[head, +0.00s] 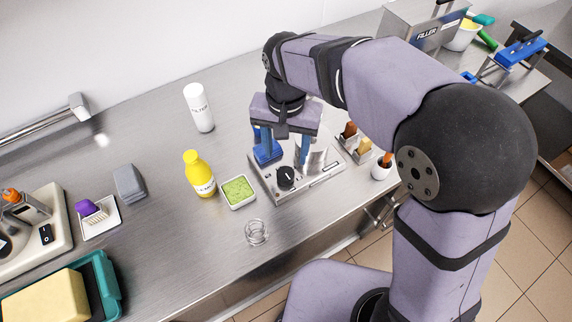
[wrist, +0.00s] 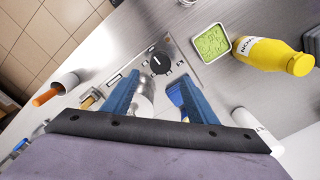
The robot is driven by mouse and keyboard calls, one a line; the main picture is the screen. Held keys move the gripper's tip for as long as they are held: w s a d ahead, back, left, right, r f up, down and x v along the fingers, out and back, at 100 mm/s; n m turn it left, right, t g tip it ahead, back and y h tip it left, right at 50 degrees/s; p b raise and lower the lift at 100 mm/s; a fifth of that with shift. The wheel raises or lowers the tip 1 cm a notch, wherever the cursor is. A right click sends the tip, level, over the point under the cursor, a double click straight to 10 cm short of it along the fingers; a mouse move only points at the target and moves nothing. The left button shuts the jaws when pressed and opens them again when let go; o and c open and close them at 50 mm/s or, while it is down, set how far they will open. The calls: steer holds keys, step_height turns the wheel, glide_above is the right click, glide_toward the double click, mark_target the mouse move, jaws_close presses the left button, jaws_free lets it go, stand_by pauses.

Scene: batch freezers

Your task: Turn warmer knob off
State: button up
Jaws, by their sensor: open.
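The warmer (head: 328,181) is a flat steel unit on the counter with a black round knob (head: 286,176) on its front panel. The knob also shows in the wrist view (wrist: 160,62), with a pale pointer line on it. My gripper (head: 283,150) is above the warmer, behind the knob. Its blue fingers are apart and nothing shows held between them. In the wrist view my gripper (wrist: 152,92) has its fingertips short of the knob, apart from it. A steel cylinder on the warmer is partly hidden by the fingers, as is a blue thing (head: 266,153) beside it.
A green-filled tub (head: 238,191), a yellow bottle (head: 200,176) and a glass dish (head: 257,232) stand left of the warmer. A white cup (head: 381,169) with an orange-brown handle stands right of it. A white bottle (head: 199,108) stands behind. The counter's front edge is close to the knob.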

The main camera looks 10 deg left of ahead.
mark_target(286, 171)
steer(key=shift+f+p, duration=0.9)
steer(key=shift+f, duration=2.8)
steer(key=shift+c, duration=0.7)
steer(key=c, duration=0.9)
